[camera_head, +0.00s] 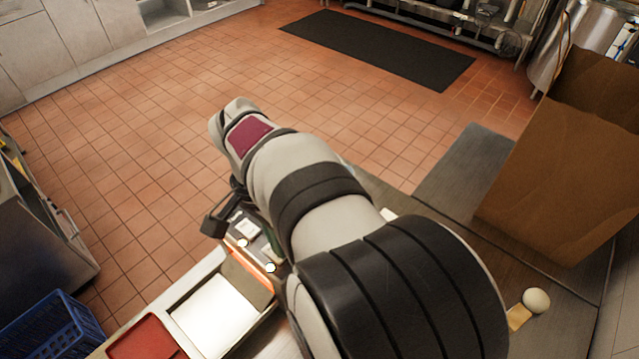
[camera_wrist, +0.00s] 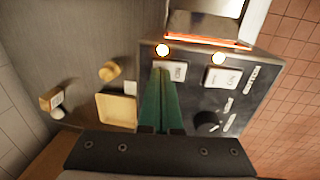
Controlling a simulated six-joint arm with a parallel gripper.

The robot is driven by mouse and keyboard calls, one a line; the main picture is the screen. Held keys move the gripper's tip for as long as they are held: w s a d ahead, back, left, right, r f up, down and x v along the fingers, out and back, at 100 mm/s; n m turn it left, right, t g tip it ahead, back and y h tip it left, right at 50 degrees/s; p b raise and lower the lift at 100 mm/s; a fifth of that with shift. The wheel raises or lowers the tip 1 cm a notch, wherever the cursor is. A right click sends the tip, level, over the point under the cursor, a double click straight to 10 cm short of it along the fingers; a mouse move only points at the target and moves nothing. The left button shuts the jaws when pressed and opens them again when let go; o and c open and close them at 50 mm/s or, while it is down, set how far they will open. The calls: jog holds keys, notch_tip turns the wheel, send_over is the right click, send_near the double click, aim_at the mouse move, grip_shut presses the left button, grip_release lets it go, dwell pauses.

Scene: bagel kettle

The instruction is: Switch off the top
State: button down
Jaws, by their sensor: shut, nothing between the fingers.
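A dark control panel (camera_wrist: 235,100) carries two white switches, a left one (camera_wrist: 178,71) and a right one (camera_wrist: 221,78). A lit lamp shows above each, the left lamp (camera_wrist: 162,50) and the right lamp (camera_wrist: 218,58). A black knob (camera_wrist: 207,122) sits below. An orange glowing strip (camera_wrist: 208,40) runs along the unit's edge. My gripper (camera_wrist: 163,72) has green fingers, shut and empty, with tips at the left switch's left edge; I cannot tell whether they touch. In the head view my arm hides part of the panel; a switch (camera_head: 246,230) and lamps still show.
In the head view, a bright tray (camera_head: 215,315), a red tray (camera_head: 147,340) and a blue crate (camera_head: 45,330) are lower left. Wooden pieces (camera_wrist: 110,71) lie left of the panel.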

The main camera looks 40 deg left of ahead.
jog(key=shift+d+f, duration=0.2)
jog(key=shift+f, duration=0.2)
jog(key=shift+a, duration=0.1)
jog(key=shift+a+r, duration=0.1)
jog(key=shift+a, duration=0.65)
